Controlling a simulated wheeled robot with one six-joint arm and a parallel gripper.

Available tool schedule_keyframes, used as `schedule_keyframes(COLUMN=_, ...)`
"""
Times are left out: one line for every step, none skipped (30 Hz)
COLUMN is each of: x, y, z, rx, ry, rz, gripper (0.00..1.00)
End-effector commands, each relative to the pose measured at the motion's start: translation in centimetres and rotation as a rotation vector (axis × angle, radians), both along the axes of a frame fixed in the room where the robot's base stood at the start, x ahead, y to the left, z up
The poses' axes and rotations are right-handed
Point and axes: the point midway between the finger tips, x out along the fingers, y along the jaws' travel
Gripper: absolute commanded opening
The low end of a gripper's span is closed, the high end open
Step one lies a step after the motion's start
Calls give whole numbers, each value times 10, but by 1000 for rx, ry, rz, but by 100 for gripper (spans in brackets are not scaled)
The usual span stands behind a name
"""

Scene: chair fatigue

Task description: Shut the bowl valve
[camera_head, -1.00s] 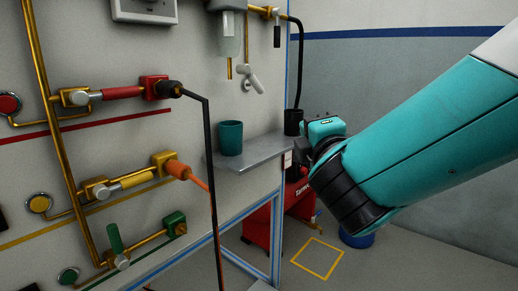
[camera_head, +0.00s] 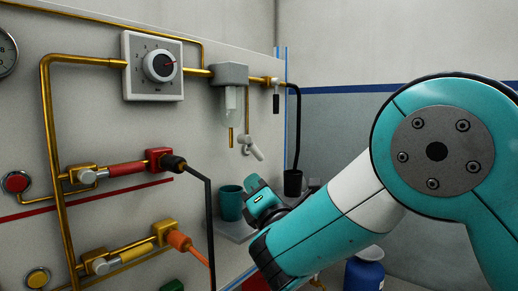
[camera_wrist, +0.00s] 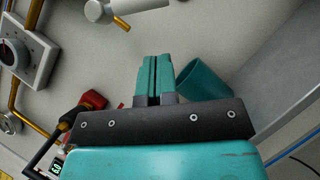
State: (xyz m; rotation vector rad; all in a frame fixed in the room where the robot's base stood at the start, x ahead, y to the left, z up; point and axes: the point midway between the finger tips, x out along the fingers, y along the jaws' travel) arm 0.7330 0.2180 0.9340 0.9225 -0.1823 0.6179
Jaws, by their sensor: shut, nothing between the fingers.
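The bowl valve (camera_head: 250,147) is a pale grey lever on the wall panel, just right of and below the clear filter bowl (camera_head: 230,99). Its handle slants down to the right in the head view. In the wrist view a pale lever, apparently this valve (camera_wrist: 150,4), is cut off by the top edge. My gripper (camera_wrist: 155,62) is shut and empty, its teal fingers pointing toward the panel, apart from the lever. In the head view my gripper (camera_head: 255,186) is below the lever; its fingertips are hard to make out.
A teal cup (camera_head: 231,206) stands on the grey shelf (camera_head: 238,233), close to my gripper; the cup (camera_wrist: 205,82) is right of my fingers in the wrist view. A dial (camera_head: 160,66) and red fitting (camera_head: 155,160) are left. A black hose (camera_head: 294,120) hangs right.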

Motion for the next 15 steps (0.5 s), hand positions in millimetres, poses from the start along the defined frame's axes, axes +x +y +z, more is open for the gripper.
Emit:
schedule_keyframes(x=7, y=2, z=12, rx=0, ry=0, rz=-1, gripper=0)
schedule_keyframes(x=10, y=-1, z=16, rx=0, ry=0, rz=-3, gripper=0)
schedule_keyframes(x=13, y=-2, z=19, rx=0, ry=0, rz=-3, gripper=0)
schedule_keyframes(x=15, y=-3, z=21, rx=1, ry=0, rz=-2, gripper=0)
schedule_keyframes(x=17, y=-4, z=24, rx=0, ry=-1, rz=-2, gripper=0)
schedule_keyframes(x=20, y=-5, z=26, rx=0, ry=-1, rz=-2, gripper=0)
schedule_keyframes(x=21, y=-6, z=26, rx=0, ry=2, rz=-1, gripper=0)
schedule_keyframes(x=23, y=-6, z=27, rx=-1, ry=1, rz=-2, gripper=0)
schedule_keyframes(x=25, y=-7, z=28, rx=-1, ry=2, rz=-1, gripper=0)
schedule_keyframes(x=26, y=-7, z=29, rx=-1, ry=0, rz=-1, gripper=0)
schedule_keyframes(x=27, y=-8, z=30, rx=-1, ry=0, rz=-1, gripper=0)
schedule_keyframes(x=28, y=-8, z=30, rx=0, ry=1, rz=-1, gripper=0)
schedule_keyframes(x=28, y=-8, z=31, rx=1, ry=0, rz=0, gripper=0)
schedule_keyframes(x=29, y=-9, z=31, rx=0, ry=0, rz=0, gripper=0)
schedule_keyframes(x=29, y=-9, z=31, rx=0, ry=-1, rz=-1, gripper=0)
